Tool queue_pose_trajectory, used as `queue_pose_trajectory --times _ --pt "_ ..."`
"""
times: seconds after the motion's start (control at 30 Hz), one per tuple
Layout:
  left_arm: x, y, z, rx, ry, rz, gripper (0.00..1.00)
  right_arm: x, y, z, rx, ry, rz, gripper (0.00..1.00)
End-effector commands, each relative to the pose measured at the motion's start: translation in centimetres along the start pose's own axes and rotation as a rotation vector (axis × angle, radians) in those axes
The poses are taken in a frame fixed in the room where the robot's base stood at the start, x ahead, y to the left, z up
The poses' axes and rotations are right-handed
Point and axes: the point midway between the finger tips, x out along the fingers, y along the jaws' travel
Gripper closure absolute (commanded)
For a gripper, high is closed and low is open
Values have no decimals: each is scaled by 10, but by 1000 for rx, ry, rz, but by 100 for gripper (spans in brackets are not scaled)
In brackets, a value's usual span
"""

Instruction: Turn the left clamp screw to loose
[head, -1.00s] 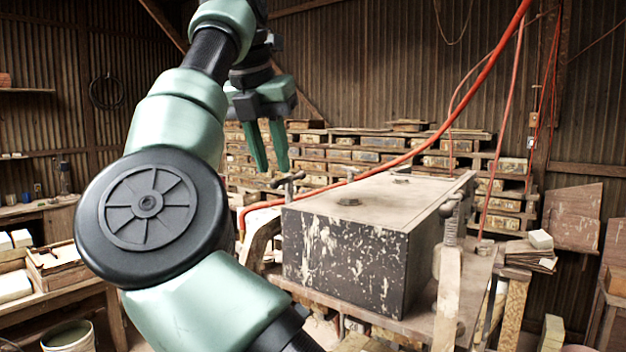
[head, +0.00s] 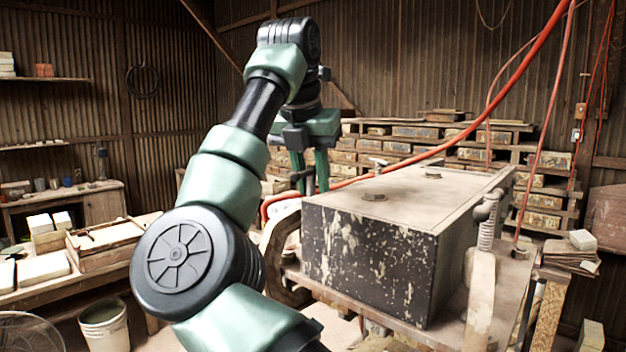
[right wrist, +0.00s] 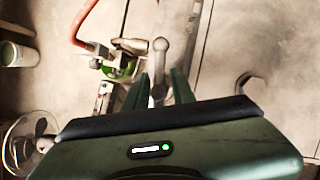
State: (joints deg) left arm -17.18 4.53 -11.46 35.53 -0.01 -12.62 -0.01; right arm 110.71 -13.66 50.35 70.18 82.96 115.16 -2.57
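The left clamp screw's metal handle (head: 300,176) stands at the left edge of the dark box press, partly hidden by my gripper. Its clamp frame (head: 272,262) curves below it. My right gripper (head: 310,186) points down over the screw with its two green fingers apart. In the right wrist view, the bar of the handle (right wrist: 160,47) lies between the spread fingers of the gripper (right wrist: 162,86), with a gap visible on each side. My left gripper is not in view.
The paint-flecked box press (head: 370,258) fills the middle. The right clamp screw (head: 487,218) stands at its right. A red hose (head: 440,140) runs across behind the gripper. A bucket (head: 103,325) and a side table with a wooden tray (head: 100,243) are at left.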

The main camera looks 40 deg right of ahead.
Motion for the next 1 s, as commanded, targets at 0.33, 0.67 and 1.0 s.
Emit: queue_pose_trajectory --times 0.33,0.67,1.0 --pt "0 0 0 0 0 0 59 0 0 0 0 -1 1 100" --pt "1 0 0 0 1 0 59 1 0 0 -11 -1 6 100" --pt "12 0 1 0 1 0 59 2 0 0 -163 -2 72 100"
